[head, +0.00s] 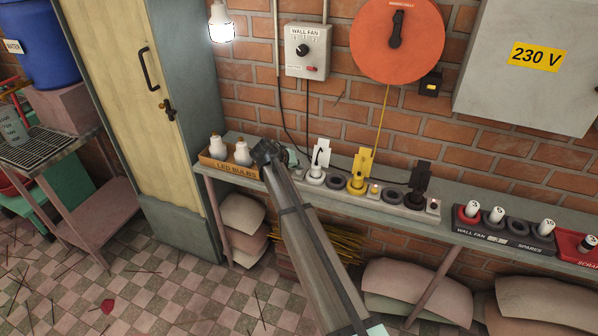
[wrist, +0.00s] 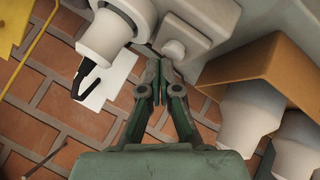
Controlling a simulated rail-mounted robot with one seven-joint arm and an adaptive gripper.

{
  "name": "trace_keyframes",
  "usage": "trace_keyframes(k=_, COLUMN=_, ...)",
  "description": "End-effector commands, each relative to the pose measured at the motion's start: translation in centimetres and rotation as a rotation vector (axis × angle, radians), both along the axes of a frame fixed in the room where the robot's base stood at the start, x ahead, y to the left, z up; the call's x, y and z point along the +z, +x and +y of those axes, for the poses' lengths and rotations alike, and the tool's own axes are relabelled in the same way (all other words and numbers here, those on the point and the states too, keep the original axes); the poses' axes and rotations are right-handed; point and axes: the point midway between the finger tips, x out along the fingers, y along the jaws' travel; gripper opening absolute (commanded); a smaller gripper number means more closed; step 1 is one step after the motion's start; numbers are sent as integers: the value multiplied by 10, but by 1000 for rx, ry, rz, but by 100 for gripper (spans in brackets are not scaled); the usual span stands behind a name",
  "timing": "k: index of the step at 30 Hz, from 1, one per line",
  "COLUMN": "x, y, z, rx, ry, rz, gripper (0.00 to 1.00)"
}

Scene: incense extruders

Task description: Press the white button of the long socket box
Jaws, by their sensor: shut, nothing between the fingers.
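The long socket box (head: 395,211) lies on the wall shelf, with a white plug (head: 319,156), a yellow plug (head: 359,172) and a black plug (head: 419,180) standing in it. In the wrist view its grey body (wrist: 203,22) shows, with the white button (wrist: 174,49) near its end. In the head view my gripper (head: 284,157) is over the box's left end.
The LED bulbs box (head: 229,168) stands just left of my gripper; in the wrist view it (wrist: 262,62) is close on the right. The white plug (wrist: 97,36) is close on the left. A spares tray (head: 505,243) sits farther right on the shelf (head: 335,199).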

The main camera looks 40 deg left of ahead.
Motion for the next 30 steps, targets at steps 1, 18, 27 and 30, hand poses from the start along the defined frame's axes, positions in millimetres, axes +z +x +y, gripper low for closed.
trace_keyframes(k=1, x=0, y=0, z=0, rx=0, ry=0, rz=0, gripper=0)
trace_keyframes(k=18, x=-6, y=0, z=0, rx=0, ry=0, rz=0, gripper=0)
trace_keyframes(k=27, x=-9, y=0, z=0, rx=0, ry=0, rz=0, gripper=0)
trace_keyframes(k=30, x=-9, y=0, z=0, rx=-1, ry=0, rz=1, gripper=0)
